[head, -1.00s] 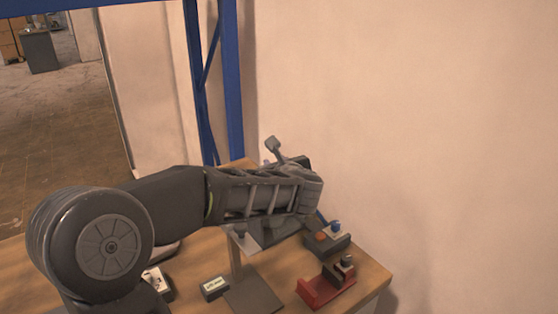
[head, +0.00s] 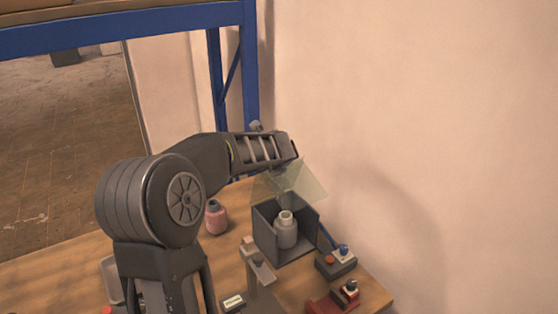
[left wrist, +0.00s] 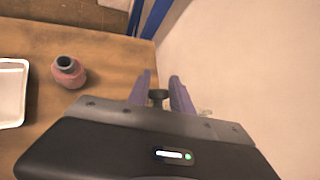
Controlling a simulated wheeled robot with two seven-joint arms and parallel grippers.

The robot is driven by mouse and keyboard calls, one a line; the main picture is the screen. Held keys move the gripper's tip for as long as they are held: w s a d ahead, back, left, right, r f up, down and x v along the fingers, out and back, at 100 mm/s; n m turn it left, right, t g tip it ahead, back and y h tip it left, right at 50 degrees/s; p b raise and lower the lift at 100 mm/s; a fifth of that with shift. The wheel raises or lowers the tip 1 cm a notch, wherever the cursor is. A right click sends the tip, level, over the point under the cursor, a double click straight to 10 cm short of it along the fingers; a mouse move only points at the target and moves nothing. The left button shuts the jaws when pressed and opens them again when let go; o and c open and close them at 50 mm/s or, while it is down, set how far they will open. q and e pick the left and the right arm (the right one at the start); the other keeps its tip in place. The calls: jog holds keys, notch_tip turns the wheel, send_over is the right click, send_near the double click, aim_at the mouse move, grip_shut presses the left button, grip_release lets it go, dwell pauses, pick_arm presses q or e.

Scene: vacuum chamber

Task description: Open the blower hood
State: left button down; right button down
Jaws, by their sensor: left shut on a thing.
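The blower hood is a dark grey open-fronted box (head: 268,238) on the table in the head view. Its translucent lid (head: 298,184) is raised and tilted above the box. A pale grey bottle (head: 286,232) stands inside. My left gripper (head: 293,156) is at the lid's upper edge, its fingertips largely hidden by its own body. In the left wrist view its two purple-grey fingers (left wrist: 160,88) are shut on a small dark knob (left wrist: 157,95), seemingly the lid's handle. My right gripper is not in view.
A pink jar (head: 215,218) stands left of the hood. A button box (head: 336,262) and a red fixture (head: 330,302) sit to its right and front. A blue shelf frame (head: 249,70) rises behind, and the wall is close on the right. A white tray (left wrist: 12,92) lies left in the wrist view.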

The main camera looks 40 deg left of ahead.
pick_arm(q)
jog(key=shift+a+f+g+h+p, duration=0.25)
jog(key=shift+a+h+p, duration=0.15)
jog(key=shift+a, duration=0.15)
jog(key=shift+a+f+g+h+p, duration=0.1)
jog(key=shift+a+g+h+p, duration=0.15)
jog(key=shift+a+h+p, duration=0.25)
jog(key=shift+f, duration=0.15)
jog(key=c, duration=1.6)
grip_release()
jog(key=o, duration=0.4)
jog(key=shift+w+a, duration=0.1)
jog(key=shift+a, duration=0.05)
jog(key=shift+o, duration=0.2)
jog(key=shift+r, duration=0.2)
